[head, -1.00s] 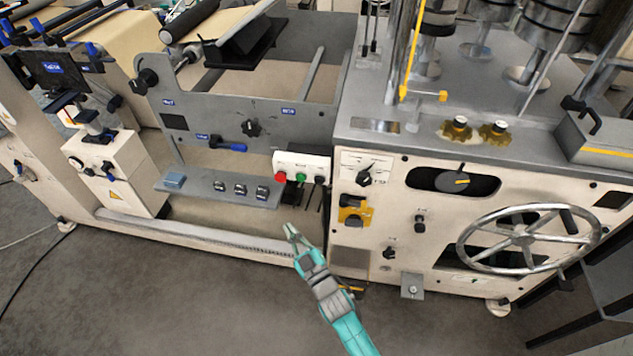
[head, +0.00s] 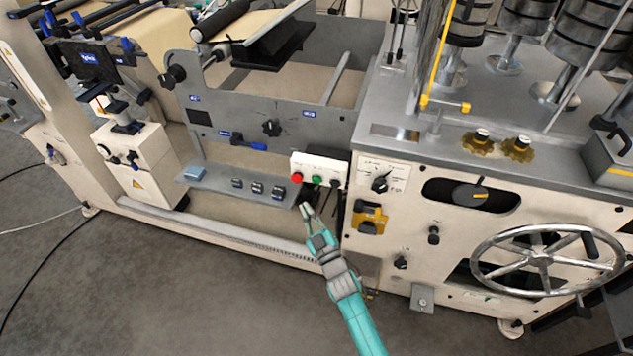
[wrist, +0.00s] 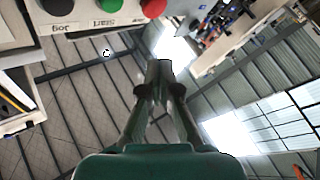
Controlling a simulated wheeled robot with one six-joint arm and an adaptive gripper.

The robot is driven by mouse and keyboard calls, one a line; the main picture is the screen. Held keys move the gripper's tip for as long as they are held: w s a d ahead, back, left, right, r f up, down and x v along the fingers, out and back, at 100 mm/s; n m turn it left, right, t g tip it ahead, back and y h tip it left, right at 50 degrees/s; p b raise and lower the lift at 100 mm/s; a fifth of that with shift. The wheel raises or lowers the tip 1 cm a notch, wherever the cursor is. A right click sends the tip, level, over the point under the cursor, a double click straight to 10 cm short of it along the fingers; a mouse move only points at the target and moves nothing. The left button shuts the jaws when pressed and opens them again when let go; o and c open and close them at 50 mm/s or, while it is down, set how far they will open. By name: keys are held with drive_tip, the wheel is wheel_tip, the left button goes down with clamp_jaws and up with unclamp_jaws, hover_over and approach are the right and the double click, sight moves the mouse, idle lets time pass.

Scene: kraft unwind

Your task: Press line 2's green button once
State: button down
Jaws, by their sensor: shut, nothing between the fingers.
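A small white button box (head: 326,163) is mounted on the grey machine frame in the head view. It carries a red button (head: 297,177), the green button (head: 316,178) and a black button. In the wrist view the green button (wrist: 110,5) shows at the top edge above the word "Start", partly cut off, between the red button (wrist: 154,8) and the black button (wrist: 57,7), labelled "Jog". My gripper (head: 306,208) is shut and empty, below the box and apart from it. Its closed fingertips (wrist: 161,68) point up in the wrist view. I see no line number on the box.
A grey shelf (head: 215,182) with several small dark items lies left of my gripper. The cream cabinet (head: 390,235) with knobs, a yellow-plated switch (head: 370,218) and a handwheel (head: 540,260) stands to the right. The floor in front is clear.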

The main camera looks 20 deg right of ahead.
drive_tip(key=w+d, duration=0.4)
drive_tip(key=w, duration=0.2)
drive_tip(key=shift+d, duration=0.15)
idle(1.5)
drive_tip(key=shift+w+d, duration=0.2)
drive_tip(key=shift+w, duration=0.1)
drive_tip(key=shift+w+d, duration=0.3)
drive_tip(key=shift+w, duration=0.1)
idle(0.9)
idle(0.3)
drive_tip(key=shift+s+a, duration=0.5)
drive_tip(key=shift+s, duration=0.25)
drive_tip(key=shift+s+a, duration=0.75)
drive_tip(key=shift+s, duration=0.3)
drive_tip(key=shift+s+a, duration=0.75)
drive_tip(key=shift+s, duration=0.25)
